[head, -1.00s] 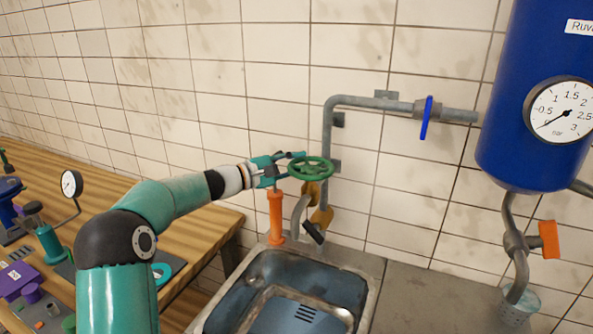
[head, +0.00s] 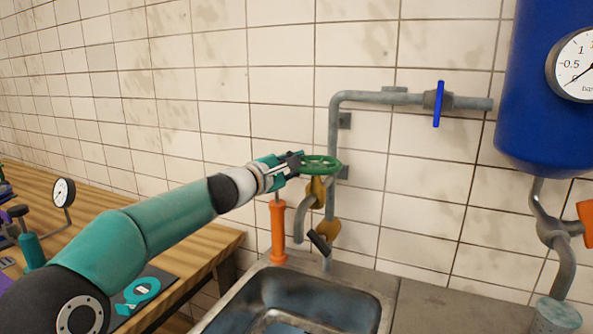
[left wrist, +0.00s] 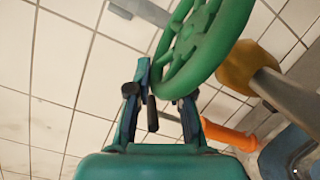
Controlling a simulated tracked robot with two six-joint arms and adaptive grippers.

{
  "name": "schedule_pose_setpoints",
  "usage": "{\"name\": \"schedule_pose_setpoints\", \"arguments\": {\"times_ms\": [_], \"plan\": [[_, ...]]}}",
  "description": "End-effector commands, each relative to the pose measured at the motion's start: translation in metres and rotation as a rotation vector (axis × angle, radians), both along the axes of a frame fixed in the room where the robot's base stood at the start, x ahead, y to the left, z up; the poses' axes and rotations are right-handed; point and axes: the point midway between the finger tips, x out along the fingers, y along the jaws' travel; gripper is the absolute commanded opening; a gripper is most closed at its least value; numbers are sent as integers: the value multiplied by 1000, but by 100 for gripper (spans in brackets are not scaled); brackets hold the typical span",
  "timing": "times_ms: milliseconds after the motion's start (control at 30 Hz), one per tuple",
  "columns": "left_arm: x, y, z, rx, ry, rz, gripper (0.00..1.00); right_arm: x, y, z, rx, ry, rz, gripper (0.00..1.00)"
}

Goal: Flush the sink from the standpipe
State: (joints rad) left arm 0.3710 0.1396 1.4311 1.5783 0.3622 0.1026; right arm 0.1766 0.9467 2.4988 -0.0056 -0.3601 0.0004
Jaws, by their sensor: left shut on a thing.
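The green handwheel (head: 321,163) sits on top of the brass-bodied standpipe valve (head: 316,192) behind the sink. My left gripper (head: 296,161) is shut on the left part of its rim. In the left wrist view the handwheel (left wrist: 215,48) stands large beside and partly between the fingers of the left gripper (left wrist: 160,100). The grey standpipe (head: 333,135) runs up the wall and bends right. A curved grey spout (head: 301,222) hangs from the valve towards the steel sink (head: 335,290). A black lever (head: 319,241) shows below. My right gripper is not in view.
An orange cylinder (head: 278,230) stands upright at the sink's back left corner. A blue lever (head: 438,104) is on the upper pipe. A blue tank (head: 535,130) with a gauge is at right. A wooden bench (head: 190,235) is at left. The counter (head: 440,305) right of the sink is clear.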

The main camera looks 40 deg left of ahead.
Motion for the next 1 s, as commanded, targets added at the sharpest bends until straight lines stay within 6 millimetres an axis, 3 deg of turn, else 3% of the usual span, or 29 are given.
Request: {"name": "schedule_pose_setpoints", "arguments": {"times_ms": [100,133,267,667,1000], "plan": [[-1,0,5,0,-9,-2,0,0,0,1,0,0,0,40],[-1,0,5,0,-9,-2,22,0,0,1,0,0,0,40],[-1,0,5,1,-8,-3,40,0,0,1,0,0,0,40],[-7,1,1,1,-2,0,40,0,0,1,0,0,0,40],[-65,1,2,2,-4,2,40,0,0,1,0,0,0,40]]}}
